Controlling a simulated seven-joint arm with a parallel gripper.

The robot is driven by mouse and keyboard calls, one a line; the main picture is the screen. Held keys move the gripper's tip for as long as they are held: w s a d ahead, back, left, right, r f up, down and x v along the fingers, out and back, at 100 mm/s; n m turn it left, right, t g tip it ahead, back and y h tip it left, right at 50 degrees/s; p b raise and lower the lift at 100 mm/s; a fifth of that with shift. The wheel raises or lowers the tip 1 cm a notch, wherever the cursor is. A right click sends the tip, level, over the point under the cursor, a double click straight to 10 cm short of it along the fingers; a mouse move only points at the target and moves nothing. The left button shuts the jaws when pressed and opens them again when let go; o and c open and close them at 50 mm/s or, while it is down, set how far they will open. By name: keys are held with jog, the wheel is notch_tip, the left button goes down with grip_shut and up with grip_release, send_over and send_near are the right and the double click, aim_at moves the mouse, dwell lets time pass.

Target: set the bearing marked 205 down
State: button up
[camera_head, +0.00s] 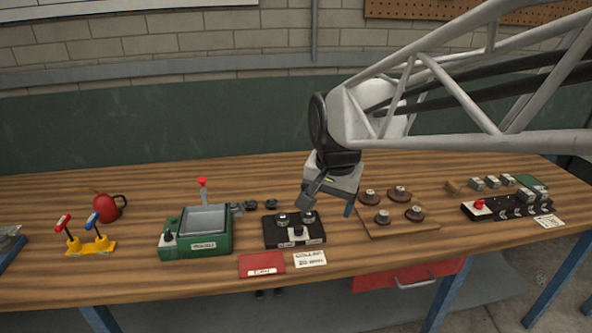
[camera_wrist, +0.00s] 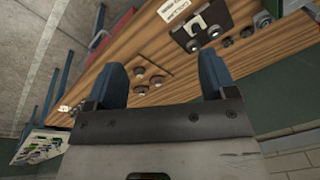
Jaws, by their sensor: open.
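My gripper (camera_head: 329,203) is open and empty above the bench, between the black block and the wooden board. Its two blue fingers stand wide apart in the wrist view (camera_wrist: 161,82). The wooden board (camera_head: 400,229) holds several brown round seats with metal bearing-like rings, one at front left (camera_head: 382,217); some show between the fingers in the wrist view (camera_wrist: 157,80). The black block (camera_head: 296,240) carries several metal round parts, one at its left (camera_head: 282,219). Two small dark rings (camera_head: 261,204) lie behind it. No 205 mark is readable, so I cannot tell which bearing carries it.
A green machine (camera_head: 195,245) stands left of the block. A red card (camera_head: 262,264) and white label (camera_head: 310,258) lie near the front edge. A black fixture (camera_head: 507,206) with a red knob is at right. A yellow lever stand (camera_head: 90,247) and red oil can (camera_head: 107,207) are at left.

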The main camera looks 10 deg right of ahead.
jog(key=s+d+f+n, duration=0.1)
jog(key=s+n, duration=0.2)
jog(key=s, duration=0.4)
jog(key=s+d+f+n, duration=0.2)
jog(key=s, duration=0.6)
jog(key=shift+d+f+n+h, duration=0.15)
jog(key=shift+d+n+h, duration=0.15)
jog(key=shift+n, duration=0.1)
